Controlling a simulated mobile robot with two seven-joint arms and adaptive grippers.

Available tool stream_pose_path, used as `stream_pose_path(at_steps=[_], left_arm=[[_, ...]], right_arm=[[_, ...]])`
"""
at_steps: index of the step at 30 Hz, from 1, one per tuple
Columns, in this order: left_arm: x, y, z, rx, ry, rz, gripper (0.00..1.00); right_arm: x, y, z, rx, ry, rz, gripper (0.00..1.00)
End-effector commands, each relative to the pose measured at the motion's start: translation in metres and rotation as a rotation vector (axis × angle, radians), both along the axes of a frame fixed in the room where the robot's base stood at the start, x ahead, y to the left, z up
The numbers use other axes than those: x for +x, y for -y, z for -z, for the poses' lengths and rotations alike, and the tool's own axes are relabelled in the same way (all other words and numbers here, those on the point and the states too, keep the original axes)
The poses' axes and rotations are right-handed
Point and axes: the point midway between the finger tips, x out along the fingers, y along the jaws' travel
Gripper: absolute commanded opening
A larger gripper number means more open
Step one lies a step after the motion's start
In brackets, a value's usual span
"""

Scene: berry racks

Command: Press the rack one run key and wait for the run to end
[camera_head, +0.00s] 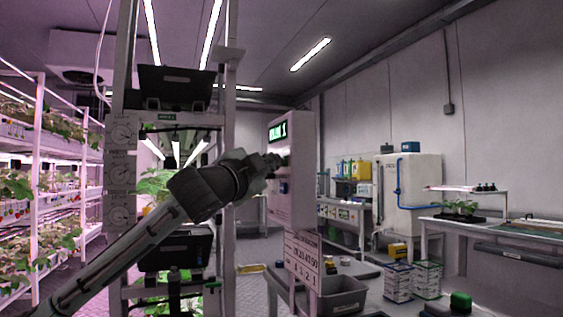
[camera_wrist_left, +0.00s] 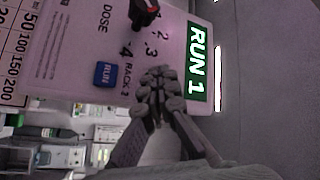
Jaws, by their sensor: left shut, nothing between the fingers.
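The control box (camera_head: 305,165) is a pale panel on a post, right of the rack, with a lit green display (camera_head: 278,132). In the left wrist view the display (camera_wrist_left: 199,63) reads "RUN 1". A dark knob with a red mark (camera_wrist_left: 144,12) sits by the numbers and the word "DOSE". My left gripper (camera_head: 274,160) is shut and empty in front of the panel; in the wrist view its fingertips (camera_wrist_left: 159,80) lie between the key and the display. I cannot tell whether they touch the panel.
Plant racks (camera_head: 40,180) stand at the left. Cartons (camera_head: 398,281), a white tank (camera_head: 408,192) and a bench (camera_head: 500,233) stand at the right.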

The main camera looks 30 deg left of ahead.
Motion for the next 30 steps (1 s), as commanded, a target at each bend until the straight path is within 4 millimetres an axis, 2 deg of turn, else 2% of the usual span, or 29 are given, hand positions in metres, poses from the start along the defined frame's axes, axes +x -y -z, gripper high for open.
stream_pose_path(at_steps=[10,22,30], left_arm=[[-0.012,-0.010,0.001,0.001,0.000,0.000,0.00],[-0.016,-0.013,0.001,0.001,0.001,-0.001,0.00],[-0.035,-0.030,0.003,0.002,0.000,-0.002,0.00]], right_arm=[[0.000,0.000,0.005,0.000,0.000,0.000,0.40],[0.000,0.000,0.006,0.000,0.000,0.000,0.40],[0.000,0.000,0.018,0.000,0.000,0.000,0.40]])
